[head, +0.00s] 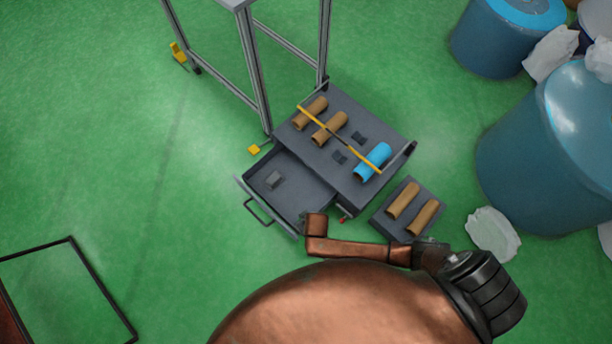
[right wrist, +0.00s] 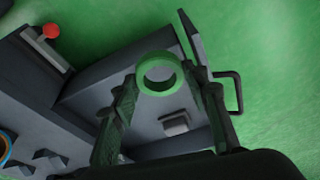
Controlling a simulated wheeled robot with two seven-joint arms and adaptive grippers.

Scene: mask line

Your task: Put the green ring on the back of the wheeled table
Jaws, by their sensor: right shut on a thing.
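A green ring (right wrist: 160,89) is held between the two fingers of my right gripper (right wrist: 160,85) in the right wrist view. The gripper is shut on it, with the drawer behind it in the picture. My left gripper is not in view.
A grey workbench (head: 385,135) bears two brown rolls (head: 330,128) and a blue roll (head: 374,160). Its drawer (head: 300,190) is open. A grey box (head: 410,192) with two brown rolls stands beside it. Blue barrels (head: 545,150) and white bags stand right.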

